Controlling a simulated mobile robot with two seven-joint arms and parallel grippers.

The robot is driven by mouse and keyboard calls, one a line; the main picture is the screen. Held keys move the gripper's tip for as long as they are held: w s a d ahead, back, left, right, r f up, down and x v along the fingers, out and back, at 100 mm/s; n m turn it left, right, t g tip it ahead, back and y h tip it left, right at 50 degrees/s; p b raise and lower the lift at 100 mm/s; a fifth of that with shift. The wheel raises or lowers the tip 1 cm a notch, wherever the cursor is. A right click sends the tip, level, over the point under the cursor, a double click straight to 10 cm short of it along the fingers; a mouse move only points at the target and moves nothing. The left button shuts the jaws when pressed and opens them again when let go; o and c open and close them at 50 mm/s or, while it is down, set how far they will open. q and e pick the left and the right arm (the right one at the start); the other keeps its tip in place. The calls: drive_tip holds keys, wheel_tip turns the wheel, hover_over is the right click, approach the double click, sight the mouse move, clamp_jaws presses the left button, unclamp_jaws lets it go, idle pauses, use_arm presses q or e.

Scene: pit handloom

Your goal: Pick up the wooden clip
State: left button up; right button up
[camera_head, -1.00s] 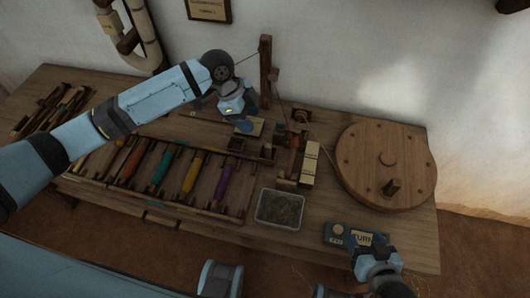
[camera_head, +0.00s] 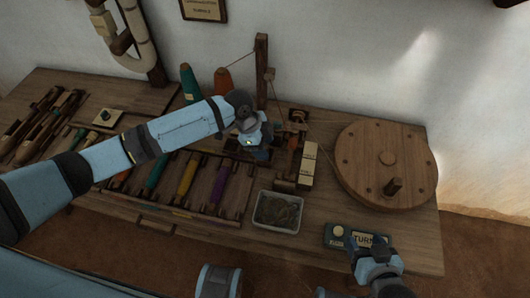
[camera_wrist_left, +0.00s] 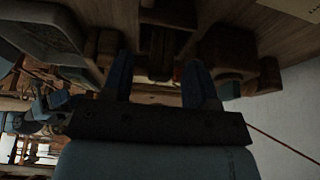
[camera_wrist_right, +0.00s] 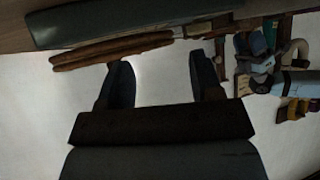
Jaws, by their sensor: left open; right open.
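My left gripper (camera_head: 257,150) is at the wooden winder parts behind the grey tray, and its own arm hides part of them. In the left wrist view its fingers (camera_wrist_left: 160,68) are apart, with dark wooden pieces (camera_wrist_left: 160,45) in the gap ahead of the tips. I cannot tell which of these pieces is the wooden clip, or whether any is touched. My right gripper (camera_head: 367,248) is open and empty at the table's front right, by the box marked TURN (camera_head: 350,236); its spread fingers (camera_wrist_right: 160,68) show in the right wrist view.
The grey tray (camera_head: 278,226) is on the bench in front of the winder. A large wooden wheel (camera_head: 388,158) stands right of a pale labelled block (camera_head: 309,165). A rack of coloured bobbins (camera_head: 188,178) lies left of the tray. A thin post (camera_head: 262,75) rises behind.

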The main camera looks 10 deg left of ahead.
use_arm(q)
drive_tip(key=shift+d+f, duration=0.15)
drive_tip(key=shift+f, duration=0.35)
use_arm(e)
drive_tip(key=shift+w+r, duration=0.1)
drive_tip(key=shift+r, duration=0.25)
use_arm(q)
clamp_jaws()
use_arm(e)
drive_tip(key=shift+f, duration=0.15)
use_arm(q)
drive_tip(key=shift+r, duration=0.1)
use_arm(e)
drive_tip(key=shift+f, duration=0.15)
